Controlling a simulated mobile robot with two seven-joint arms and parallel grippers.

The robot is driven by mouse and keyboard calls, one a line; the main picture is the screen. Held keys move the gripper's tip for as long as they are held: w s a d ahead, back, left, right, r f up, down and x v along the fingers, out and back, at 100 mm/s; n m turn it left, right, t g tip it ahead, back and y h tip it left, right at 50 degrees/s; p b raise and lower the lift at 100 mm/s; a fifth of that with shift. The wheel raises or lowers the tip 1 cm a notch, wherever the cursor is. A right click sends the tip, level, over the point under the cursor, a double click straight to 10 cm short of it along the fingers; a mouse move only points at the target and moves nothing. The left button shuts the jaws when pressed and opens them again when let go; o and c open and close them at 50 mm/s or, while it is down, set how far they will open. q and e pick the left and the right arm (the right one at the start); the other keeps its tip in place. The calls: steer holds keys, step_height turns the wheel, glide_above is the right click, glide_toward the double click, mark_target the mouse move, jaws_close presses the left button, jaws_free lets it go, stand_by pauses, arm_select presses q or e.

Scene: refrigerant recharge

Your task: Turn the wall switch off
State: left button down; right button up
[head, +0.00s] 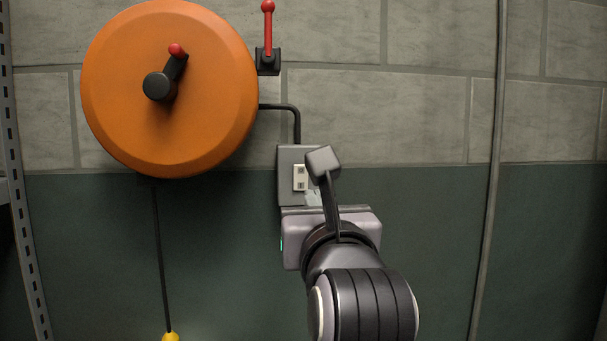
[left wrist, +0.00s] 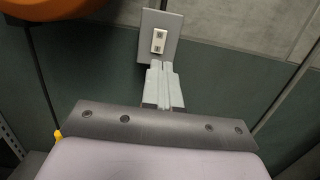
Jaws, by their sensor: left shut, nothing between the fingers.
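The wall switch is a grey box (head: 287,190) on the wall with a pale rocker (head: 299,178) in its face. In the left wrist view the grey plate (left wrist: 147,46) and its rocker (left wrist: 158,41) show just beyond my fingertips. My left gripper (head: 314,197) is in front of the lower part of the box, its fingers partly hidden by my wrist. In the left wrist view its two fingers (left wrist: 161,66) are together and empty, their tips just below the rocker. I cannot tell whether they touch the box. My right gripper is not in view.
A large orange reel (head: 210,100) with a black crank hangs at upper left. A red-handled lever (head: 268,30) is above the switch. A black conduit (head: 297,125) enters the box from above. A vertical pipe (head: 490,200) is at right, a metal rack post (head: 20,200) at left.

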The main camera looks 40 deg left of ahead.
mark_target(301, 171)
arm_select(q)
steer(key=p+x, duration=0.3)
steer(key=x, duration=0.9)
steer(key=shift+s, duration=0.1)
steer(key=shift+a, duration=0.1)
